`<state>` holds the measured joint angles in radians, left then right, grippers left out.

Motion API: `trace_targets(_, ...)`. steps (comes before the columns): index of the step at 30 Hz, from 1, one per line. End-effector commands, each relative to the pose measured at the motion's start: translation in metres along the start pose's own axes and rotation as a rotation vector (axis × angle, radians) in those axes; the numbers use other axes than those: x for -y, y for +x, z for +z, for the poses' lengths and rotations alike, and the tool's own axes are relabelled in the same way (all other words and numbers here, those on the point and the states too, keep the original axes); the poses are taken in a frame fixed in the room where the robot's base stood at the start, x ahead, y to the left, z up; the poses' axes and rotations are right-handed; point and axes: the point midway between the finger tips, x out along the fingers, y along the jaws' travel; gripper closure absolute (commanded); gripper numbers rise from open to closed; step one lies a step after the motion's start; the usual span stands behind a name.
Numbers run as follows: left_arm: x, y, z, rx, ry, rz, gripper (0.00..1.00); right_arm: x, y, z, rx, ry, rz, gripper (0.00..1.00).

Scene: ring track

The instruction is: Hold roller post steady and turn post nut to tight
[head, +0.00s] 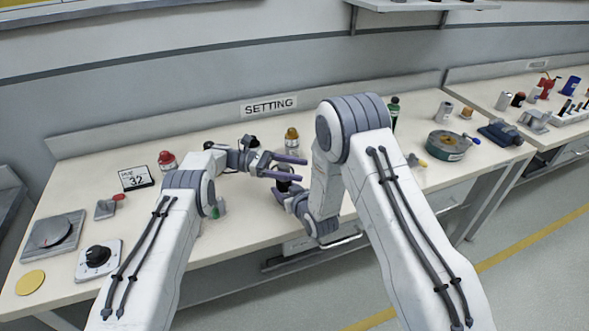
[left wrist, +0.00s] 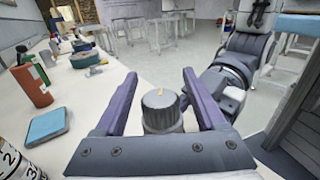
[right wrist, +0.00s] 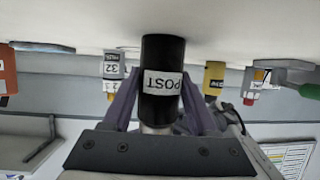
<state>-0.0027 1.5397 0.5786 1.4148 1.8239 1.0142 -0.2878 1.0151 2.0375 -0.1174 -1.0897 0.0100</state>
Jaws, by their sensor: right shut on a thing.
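The roller post (right wrist: 163,92) is a black cylinder with a white POST label, upside down in the right wrist view. My right gripper (head: 282,193) is shut on it, one finger on each side. The post nut (left wrist: 160,103) is a grey ribbed knob with a yellow mark on top, in the left wrist view. My left gripper (head: 297,167) has its fingers apart, one on each side of the nut, with small gaps visible. In the head view the fingers and arms mostly hide the post and nut.
On the bench stand a red-topped item (head: 167,162), a display reading 32 (head: 136,178), a dial box (head: 98,257) and an amber-topped item (head: 292,140). A green round container (head: 447,146) is at right. The bench front edge is close to my grippers.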

Motion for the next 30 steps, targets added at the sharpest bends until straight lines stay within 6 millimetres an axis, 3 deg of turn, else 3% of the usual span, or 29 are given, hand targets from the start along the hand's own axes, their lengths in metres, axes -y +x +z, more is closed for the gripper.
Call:
trace_targets(11,0.0,0.0,0.006,0.001,0.001,-0.001,0.28,0.0,0.0,0.001,0.004,0.002,0.001,1.0)
trace_targets(24,0.001,0.0,0.082,0.0,0.002,-0.001,0.28,-0.001,0.0,0.001,0.003,0.002,0.001,1.0)
trace_targets(30,0.001,0.0,0.099,0.001,0.001,-0.001,0.28,-0.001,0.0,0.001,0.003,0.002,0.002,1.0)
